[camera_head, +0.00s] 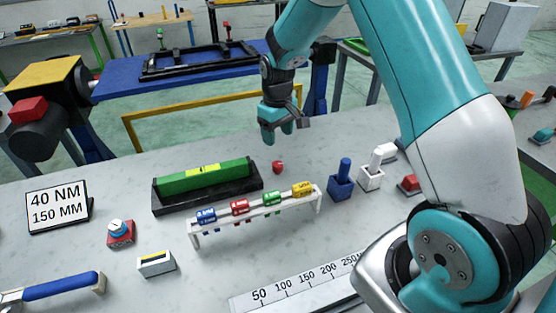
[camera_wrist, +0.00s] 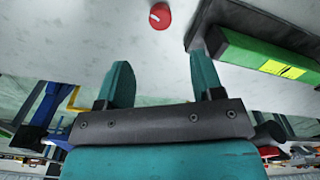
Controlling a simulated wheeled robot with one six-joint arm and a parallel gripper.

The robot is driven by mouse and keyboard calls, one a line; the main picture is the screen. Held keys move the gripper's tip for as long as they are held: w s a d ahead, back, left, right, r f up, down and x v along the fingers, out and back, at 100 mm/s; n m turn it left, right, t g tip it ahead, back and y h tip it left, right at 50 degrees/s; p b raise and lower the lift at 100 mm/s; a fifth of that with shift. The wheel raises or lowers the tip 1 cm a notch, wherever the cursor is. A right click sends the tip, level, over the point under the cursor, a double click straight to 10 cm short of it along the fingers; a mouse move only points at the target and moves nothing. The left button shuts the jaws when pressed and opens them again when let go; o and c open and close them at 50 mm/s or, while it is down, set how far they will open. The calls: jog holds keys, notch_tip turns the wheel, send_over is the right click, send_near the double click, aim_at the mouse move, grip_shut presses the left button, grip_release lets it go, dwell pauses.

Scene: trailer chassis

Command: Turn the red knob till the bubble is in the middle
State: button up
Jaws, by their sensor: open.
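The red knob (camera_head: 278,167) sits on the grey bench just right of the green spirit level (camera_head: 204,178), which rests in a black base. The level's yellow vial window (camera_head: 204,170) is on top; the bubble is too small to place. In the wrist view the red knob (camera_wrist: 160,16) is at the top middle, with a pale mark on its face. The green level (camera_wrist: 268,58) is at the right there. My gripper (camera_head: 285,138) hangs above the bench behind the knob. Its teal fingers (camera_wrist: 160,75) are apart and empty, not touching the knob.
A white rack (camera_head: 255,210) with coloured tags stands in front of the level and knob. Blue (camera_head: 341,180) and white (camera_head: 371,172) blocks with handles stand to the right. A sign (camera_head: 58,205) stands at the left. The bench around the knob is clear.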

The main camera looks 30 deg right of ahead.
aim_at(278, 163)
notch_tip(278, 163, down, 11)
jog(key=shift+f+p, duration=0.1)
jog(key=shift+p, duration=1)
jog(key=c, duration=0.9)
